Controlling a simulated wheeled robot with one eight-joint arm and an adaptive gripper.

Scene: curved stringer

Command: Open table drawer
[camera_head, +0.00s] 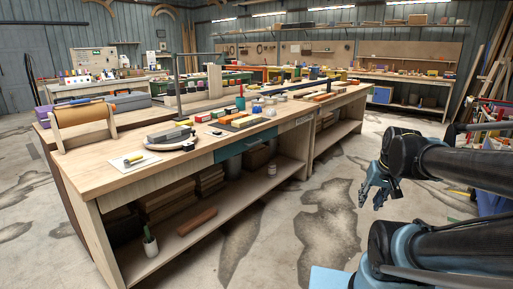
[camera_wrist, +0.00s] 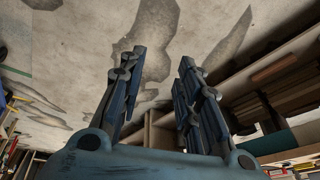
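The wooden workbench (camera_head: 115,178) stands at the left and middle of the head view. Its teal drawer (camera_head: 246,146) is set under the tabletop on the long side and looks closed. No handle on it can be made out at this size. My gripper (camera_head: 372,190) hangs in the air to the right of the bench, above the floor and well apart from the drawer. In the wrist view the two fingers of my gripper (camera_wrist: 160,75) are spread with nothing between them. A teal panel, probably the drawer (camera_wrist: 273,142), shows at the lower right there.
Tools, boxes and a paper roll (camera_head: 82,113) lie on the benchtop. Bare concrete floor (camera_head: 325,220) lies between bench and gripper. A cluttered rack (camera_head: 490,125) stands at far right.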

